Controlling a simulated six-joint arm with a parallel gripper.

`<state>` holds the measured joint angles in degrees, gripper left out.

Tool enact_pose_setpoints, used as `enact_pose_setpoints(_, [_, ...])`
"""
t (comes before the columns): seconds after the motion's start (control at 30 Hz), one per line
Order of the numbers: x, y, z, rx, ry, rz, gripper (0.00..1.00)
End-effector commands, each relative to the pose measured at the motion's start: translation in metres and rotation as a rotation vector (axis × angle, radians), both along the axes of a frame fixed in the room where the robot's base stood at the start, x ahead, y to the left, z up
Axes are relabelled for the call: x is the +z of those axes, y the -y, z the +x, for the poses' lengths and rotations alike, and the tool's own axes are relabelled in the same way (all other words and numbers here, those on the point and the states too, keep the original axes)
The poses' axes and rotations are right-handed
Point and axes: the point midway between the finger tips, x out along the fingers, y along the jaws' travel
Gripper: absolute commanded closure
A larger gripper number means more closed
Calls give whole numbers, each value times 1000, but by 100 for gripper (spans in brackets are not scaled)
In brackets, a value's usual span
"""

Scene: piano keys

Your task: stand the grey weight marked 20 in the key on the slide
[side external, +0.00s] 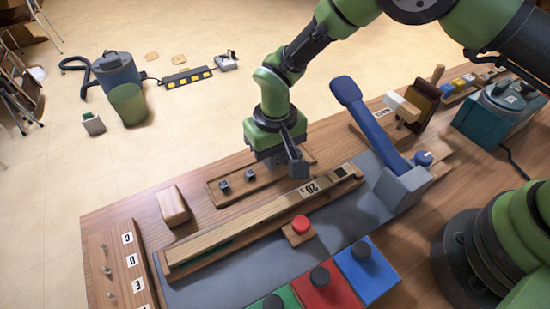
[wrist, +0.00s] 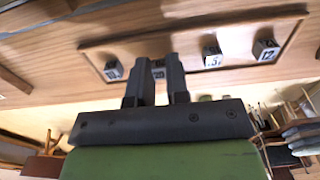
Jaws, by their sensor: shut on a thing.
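The grey weight marked 20 (wrist: 158,73) is between the fingertips of my gripper (wrist: 160,68) in the wrist view. My gripper is shut on it, at the shallow wooden tray (side external: 212,192); I cannot tell whether the weight still touches the tray floor. In the side view my gripper (side external: 290,166) hides the weight. The long pale wooden key (side external: 240,226) lies on its slide in front of the tray. A label 20 (side external: 311,188) and a dark square recess (side external: 340,172) are near its right end. My gripper is behind the key, apart from the recess.
Small weights stand in the tray, marked 15 (wrist: 212,57) and 12 (wrist: 265,50), with another (wrist: 113,71) close beside my fingers. A blue lever (side external: 365,120) rises right of the key. A red button (side external: 300,225) is in front. A wooden block (side external: 172,205) lies left of the tray.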

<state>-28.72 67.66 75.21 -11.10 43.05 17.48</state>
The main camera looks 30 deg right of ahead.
Motion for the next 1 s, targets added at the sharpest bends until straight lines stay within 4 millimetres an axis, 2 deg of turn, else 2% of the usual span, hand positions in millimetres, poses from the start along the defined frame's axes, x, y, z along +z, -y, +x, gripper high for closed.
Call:
enact_pose_setpoints(0.3, [65,0,1,-1,4,2,100])
enact_pose_setpoints(0.43, [83,1,0,0,2,0,100])
enact_pose_setpoints(0.67, [94,22,-21,2,-4,-4,100])
enact_pose_setpoints(1.0, [98,67,-78,0,0,-2,100])
